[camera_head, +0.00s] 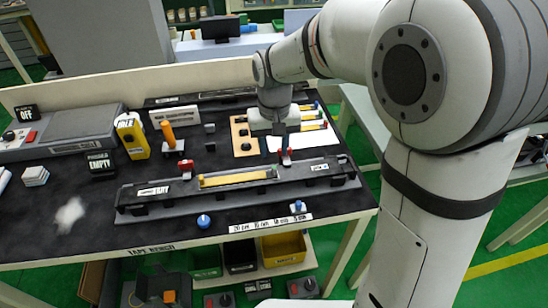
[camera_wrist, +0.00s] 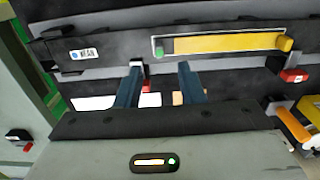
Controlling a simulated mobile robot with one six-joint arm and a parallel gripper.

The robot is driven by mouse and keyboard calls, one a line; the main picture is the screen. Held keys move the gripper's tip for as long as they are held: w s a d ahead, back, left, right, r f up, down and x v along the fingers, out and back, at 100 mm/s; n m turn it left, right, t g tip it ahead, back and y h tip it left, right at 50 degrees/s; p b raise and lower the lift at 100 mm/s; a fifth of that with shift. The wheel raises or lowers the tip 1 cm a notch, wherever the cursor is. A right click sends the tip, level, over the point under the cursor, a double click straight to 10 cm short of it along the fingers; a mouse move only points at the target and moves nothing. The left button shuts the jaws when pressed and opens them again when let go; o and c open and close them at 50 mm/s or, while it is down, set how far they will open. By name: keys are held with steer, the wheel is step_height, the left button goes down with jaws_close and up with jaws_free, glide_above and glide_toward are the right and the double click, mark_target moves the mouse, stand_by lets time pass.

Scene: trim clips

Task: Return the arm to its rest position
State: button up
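My arm reaches in from the right of the head view, over the dark workbench (camera_head: 70,215). My gripper (camera_head: 283,146) is above the back right part of the bench, near the wooden board (camera_head: 243,140) and white sheet. In the wrist view my gripper (camera_wrist: 160,85) has its two blue fingers clearly apart, with no object held between them. A long dark fixture (camera_head: 150,206) lies in front of it, bearing a yellow strip (camera_head: 235,179), also seen in the wrist view (camera_wrist: 220,43). A small red-handled clamp (camera_head: 286,158) is close beneath the fingers.
A yellow bottle-like item (camera_head: 132,135) and an orange-handled tool (camera_head: 169,135) stand at left. Blue-topped knobs (camera_head: 204,221) sit along the front. Bins (camera_head: 283,248) are on the shelf below.

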steer(key=shift+r, duration=0.8)
steer(key=shift+s+d+r, duration=0.1)
steer(key=shift+d, duration=0.1)
steer(key=s+d+r+m+t, duration=0.2)
steer(key=s+d, duration=1.4)
steer(key=shift+d+r+m+t, duration=0.15)
steer(key=shift+d+m+t, duration=0.15)
steer(key=shift+d+t, duration=0.1)
steer(key=shift+w, duration=0.1)
